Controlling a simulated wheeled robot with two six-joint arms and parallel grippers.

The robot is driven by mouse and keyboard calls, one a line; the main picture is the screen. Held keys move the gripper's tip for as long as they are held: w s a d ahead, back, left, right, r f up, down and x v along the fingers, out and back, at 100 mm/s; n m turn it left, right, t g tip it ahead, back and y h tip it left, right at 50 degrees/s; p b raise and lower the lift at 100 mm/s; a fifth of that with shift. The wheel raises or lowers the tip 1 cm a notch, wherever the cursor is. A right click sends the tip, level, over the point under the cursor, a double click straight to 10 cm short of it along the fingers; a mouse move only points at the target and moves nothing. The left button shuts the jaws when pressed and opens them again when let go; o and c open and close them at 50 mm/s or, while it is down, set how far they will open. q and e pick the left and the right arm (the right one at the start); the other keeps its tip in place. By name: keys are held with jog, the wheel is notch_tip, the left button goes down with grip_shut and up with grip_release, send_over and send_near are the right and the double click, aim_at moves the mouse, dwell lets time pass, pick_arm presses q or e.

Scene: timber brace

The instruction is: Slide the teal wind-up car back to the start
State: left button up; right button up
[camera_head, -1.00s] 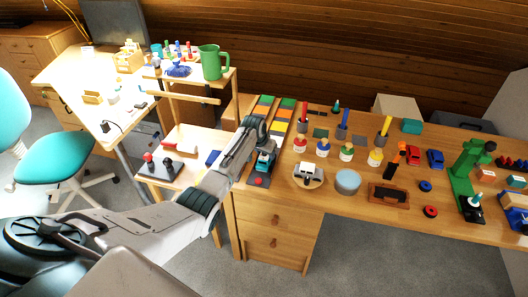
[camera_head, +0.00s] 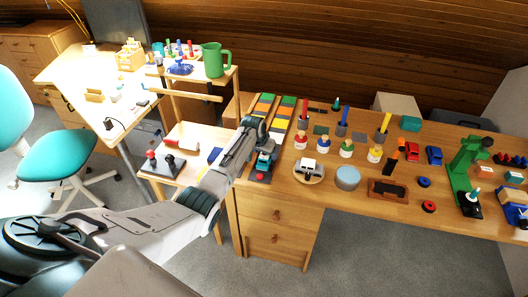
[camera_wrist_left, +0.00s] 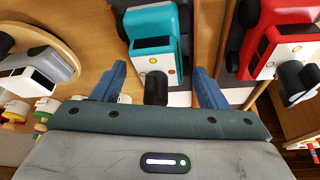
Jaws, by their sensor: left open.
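The teal wind-up car (camera_head: 265,158) stands on a dark strip at the left end of the long wooden bench, partly hidden by my left gripper (camera_head: 258,148). My left gripper also shows there (camera_wrist_left: 158,86), open, with one blue finger on each side of the knob. Contact between fingers and car cannot be told. My right gripper is out of view.
A red car (camera_wrist_left: 280,38) stands close beside the teal one. A white and grey car (camera_head: 309,168) on a round wooden base and a blue-grey round tin (camera_head: 347,177) lie to the right. Peg dolls (camera_head: 347,149) stand behind. A side table (camera_head: 205,138) is to the left.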

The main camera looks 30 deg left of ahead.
pick_arm(q)
jog(key=shift+r, duration=0.25)
jog(key=b+v, duration=0.1)
jog(key=v, duration=0.9)
jog(key=shift+s, duration=0.25)
jog(key=shift+r, duration=0.1)
